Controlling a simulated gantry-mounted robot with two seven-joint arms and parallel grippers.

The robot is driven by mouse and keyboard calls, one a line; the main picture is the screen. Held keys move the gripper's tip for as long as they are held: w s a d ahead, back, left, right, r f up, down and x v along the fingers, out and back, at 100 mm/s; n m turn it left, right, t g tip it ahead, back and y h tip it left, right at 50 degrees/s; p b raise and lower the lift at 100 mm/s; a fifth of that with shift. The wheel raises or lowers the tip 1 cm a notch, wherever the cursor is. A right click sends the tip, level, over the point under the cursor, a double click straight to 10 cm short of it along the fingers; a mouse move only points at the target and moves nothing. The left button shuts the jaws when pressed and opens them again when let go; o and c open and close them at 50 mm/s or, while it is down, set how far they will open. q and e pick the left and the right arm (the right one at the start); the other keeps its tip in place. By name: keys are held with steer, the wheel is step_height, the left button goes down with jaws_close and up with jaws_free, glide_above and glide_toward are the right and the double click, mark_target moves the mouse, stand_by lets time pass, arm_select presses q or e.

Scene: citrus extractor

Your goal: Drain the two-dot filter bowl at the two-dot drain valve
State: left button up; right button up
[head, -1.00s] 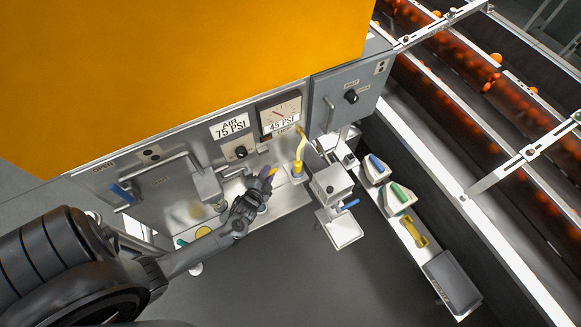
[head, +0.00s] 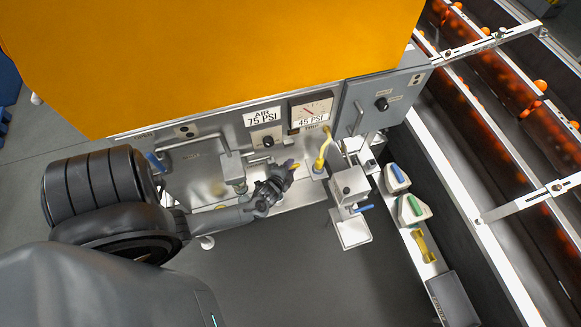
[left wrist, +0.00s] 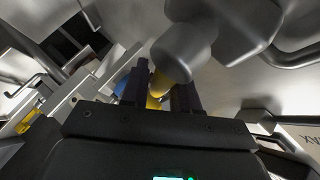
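My left gripper (head: 286,172) reaches in from the left, low in front of the machine's metal panel. In the left wrist view its two dark fingers (left wrist: 168,92) stand apart. A yellow piece (left wrist: 157,82) shows in the gap; contact with it cannot be told. A rounded grey metal body (left wrist: 187,48) hangs just beyond the fingertips. Which bowl or valve these are cannot be told. In the head view a grey metal fitting (head: 233,166) is left of the gripper. My right gripper is out of view.
A yellow hose (head: 323,152) rises right of my gripper. A grey box with a blue lever (head: 362,209) stands farther right. Blue (head: 397,174) and green (head: 413,206) handled pieces, a yellow piece (head: 424,244) and a grey bin (head: 452,300) line the right. Open floor lies below.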

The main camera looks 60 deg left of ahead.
arm_select(q)
steer(key=shift+o, duration=1)
steer(key=p+v, duration=0.1)
steer(key=v, duration=0.9)
steer(key=shift+s+d, duration=0.2)
steer(key=shift+s, duration=0.1)
steer(key=shift+r, duration=0.15)
